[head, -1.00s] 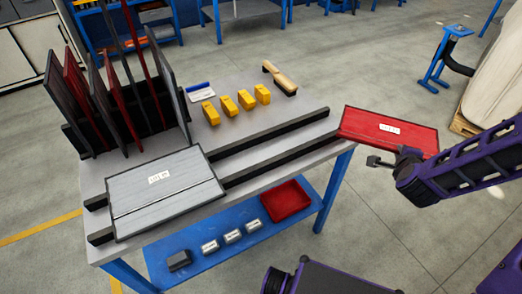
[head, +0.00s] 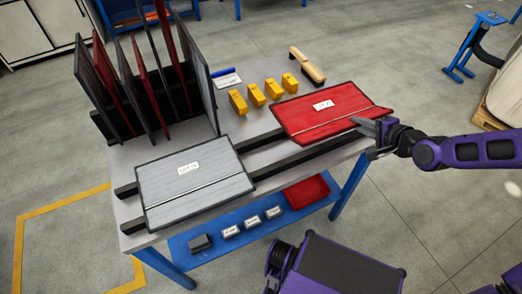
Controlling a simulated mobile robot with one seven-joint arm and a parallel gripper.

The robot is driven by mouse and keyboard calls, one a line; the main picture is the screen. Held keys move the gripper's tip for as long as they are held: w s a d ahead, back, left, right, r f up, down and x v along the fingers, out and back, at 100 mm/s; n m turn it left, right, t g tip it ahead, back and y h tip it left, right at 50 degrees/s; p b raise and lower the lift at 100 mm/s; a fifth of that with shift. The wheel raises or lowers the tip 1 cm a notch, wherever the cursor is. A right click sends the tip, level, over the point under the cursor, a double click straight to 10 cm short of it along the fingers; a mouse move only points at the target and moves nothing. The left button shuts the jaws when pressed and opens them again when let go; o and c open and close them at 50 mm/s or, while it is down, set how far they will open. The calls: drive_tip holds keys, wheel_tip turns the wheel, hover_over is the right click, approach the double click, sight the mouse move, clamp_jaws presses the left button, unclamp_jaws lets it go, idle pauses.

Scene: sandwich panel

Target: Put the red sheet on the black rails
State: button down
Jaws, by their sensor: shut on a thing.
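The red sheet (head: 318,104) is a flat panel with a dark edge and a white label, at the right end of the table. My gripper (head: 368,130) is shut on its right front edge. The sheet lies level over the right part of the two black rails (head: 300,158); I cannot tell whether it touches them or hovers just above. A grey sheet (head: 170,205) with a white label lies across the left part of the rails, apart from the red one. The sheet hides the rails' right back portion.
A black rack (head: 115,120) with several upright sheets stands at the back left. Several yellow blocks (head: 255,94), a wood-handled tool (head: 306,66) and a blue-and-white tool (head: 226,78) lie behind the rails. A red tray (head: 307,192) and several small blocks are on the blue lower shelf (head: 185,262).

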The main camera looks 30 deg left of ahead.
drive_tip(key=shift+a, duration=0.1)
drive_tip(key=shift+f, duration=0.1)
wheel_tip(320, 180, down, 10)
drive_tip(key=b, duration=0.2)
drive_tip(key=shift+b, duration=0.35)
drive_tip(key=c, duration=0.9)
unclamp_jaws()
drive_tip(key=shift+s, duration=0.1)
